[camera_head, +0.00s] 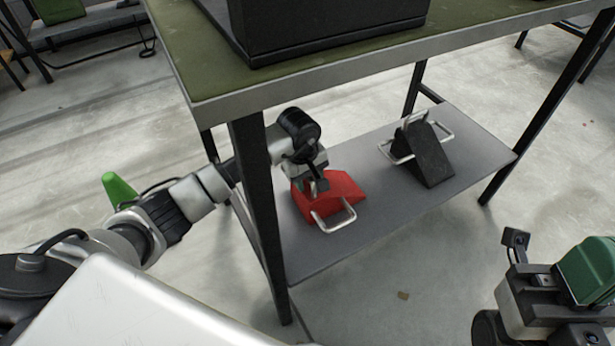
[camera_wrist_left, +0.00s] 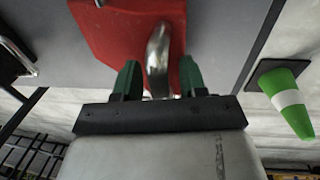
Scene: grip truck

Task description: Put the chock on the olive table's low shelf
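A red chock (camera_head: 342,190) with a metal handle (camera_head: 336,218) sits on the grey low shelf (camera_head: 470,152) under the olive table (camera_head: 190,62), at the shelf's left end. A black chock (camera_head: 430,155) with metal handles is on the same shelf, farther right. My left gripper (camera_head: 315,184) is at the red chock, reaching in past the table leg. In the left wrist view its green fingers (camera_wrist_left: 160,82) are apart on either side of a metal handle (camera_wrist_left: 158,52) of the red chock (camera_wrist_left: 105,28), with gaps showing. My right gripper (camera_head: 550,280) is at the lower right, away from the shelf.
A dark table leg (camera_head: 262,215) stands right beside my left arm. A large black case (camera_head: 330,25) sits on the tabletop. A green cone (camera_head: 118,188) stands on the floor at left; it also shows with a white band in the left wrist view (camera_wrist_left: 290,100).

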